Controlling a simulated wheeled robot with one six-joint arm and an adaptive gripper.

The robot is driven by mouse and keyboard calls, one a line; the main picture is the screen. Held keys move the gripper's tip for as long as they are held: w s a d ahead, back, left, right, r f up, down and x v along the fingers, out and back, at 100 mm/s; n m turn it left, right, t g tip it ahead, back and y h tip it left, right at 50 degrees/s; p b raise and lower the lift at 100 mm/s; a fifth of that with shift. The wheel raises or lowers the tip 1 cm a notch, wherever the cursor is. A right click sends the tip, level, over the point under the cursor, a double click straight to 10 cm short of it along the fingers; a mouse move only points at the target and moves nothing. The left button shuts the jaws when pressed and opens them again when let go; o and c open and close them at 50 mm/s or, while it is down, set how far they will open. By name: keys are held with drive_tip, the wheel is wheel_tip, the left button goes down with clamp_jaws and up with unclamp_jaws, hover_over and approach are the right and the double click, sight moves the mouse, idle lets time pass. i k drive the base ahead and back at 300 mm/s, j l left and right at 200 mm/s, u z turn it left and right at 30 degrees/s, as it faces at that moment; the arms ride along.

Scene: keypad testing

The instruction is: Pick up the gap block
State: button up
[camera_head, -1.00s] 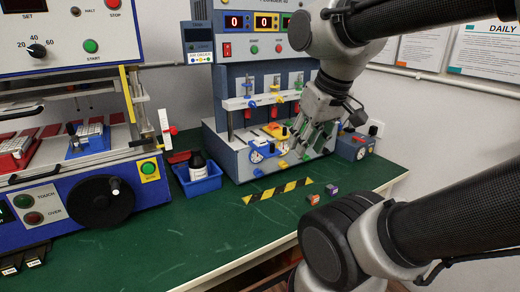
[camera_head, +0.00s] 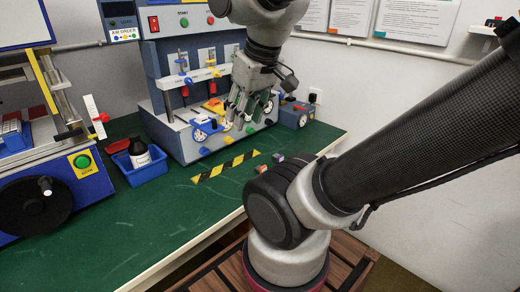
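Two small cubes lie on the green bench near its front right edge: a reddish one (camera_head: 262,168) and a purple one (camera_head: 278,157). I cannot tell which of them is the gap block. My gripper (camera_head: 241,124) points down in front of the blue-grey keypad test machine, above and behind the cubes and apart from them. Its fingers look spread, with nothing visible between them. My own arm passes close to the right of the cubes in the picture.
A yellow-black striped strip (camera_head: 225,167) lies left of the cubes. The test machine (camera_head: 178,135) and a small blue box (camera_head: 296,117) stand behind. The green bench (camera_head: 150,220) is clear at the front.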

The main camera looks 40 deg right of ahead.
sight(276, 158)
drive_tip(key=l+z, duration=0.25)
drive_tip(key=l, duration=0.4)
drive_tip(key=i+l+z, duration=0.15)
drive_tip(key=l+z, duration=0.15)
drive_tip(key=l, duration=0.35)
